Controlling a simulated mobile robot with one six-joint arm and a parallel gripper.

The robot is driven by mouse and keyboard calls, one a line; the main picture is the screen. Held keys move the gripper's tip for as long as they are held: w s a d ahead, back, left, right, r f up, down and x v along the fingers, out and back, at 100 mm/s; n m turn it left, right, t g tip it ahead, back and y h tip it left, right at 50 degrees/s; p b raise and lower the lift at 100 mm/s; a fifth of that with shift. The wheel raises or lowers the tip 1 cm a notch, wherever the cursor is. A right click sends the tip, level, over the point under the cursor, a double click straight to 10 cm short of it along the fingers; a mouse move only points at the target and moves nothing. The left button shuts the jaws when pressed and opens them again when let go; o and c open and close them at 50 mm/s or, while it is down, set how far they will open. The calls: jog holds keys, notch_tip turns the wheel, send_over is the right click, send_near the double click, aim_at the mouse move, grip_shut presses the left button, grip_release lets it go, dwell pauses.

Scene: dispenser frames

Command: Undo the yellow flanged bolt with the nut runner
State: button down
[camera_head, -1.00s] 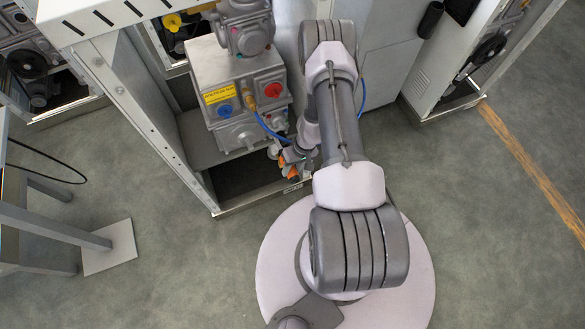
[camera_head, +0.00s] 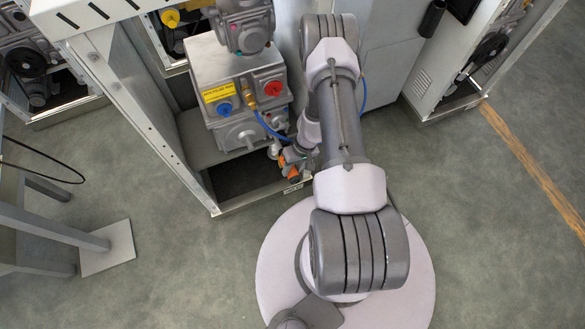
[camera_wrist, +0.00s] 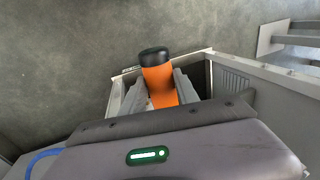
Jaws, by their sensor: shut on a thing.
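My gripper (camera_wrist: 158,92) is shut on the nut runner (camera_wrist: 159,82), an orange tool with a black end. The tool stands out between the two fingers in the wrist view. In the head view my gripper (camera_head: 290,160) is small and partly hidden by my arm, and a bit of the orange nut runner (camera_head: 293,173) shows beside the lower front of the dispenser frame. I cannot make out the yellow flanged bolt in either view. The working end of the nut runner and whether it touches anything cannot be told.
A grey pump unit (camera_head: 232,65) with blue and red caps and a yellow label sits in the open dispenser frame (camera_head: 130,90). A blue hose (camera_head: 270,130) hangs from it near my gripper. A grey stand (camera_head: 105,250) is at the left. Floor in front is clear.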

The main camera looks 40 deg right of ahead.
jog(key=shift+w+d+b, duration=0.15)
jog(key=shift+w+b, duration=0.05)
jog(key=shift+b, duration=0.15)
jog(key=shift+r, duration=0.1)
jog(key=s+a, duration=0.2)
jog(key=s, duration=0.5)
jog(key=shift+s, duration=0.1)
dwell(0.4)
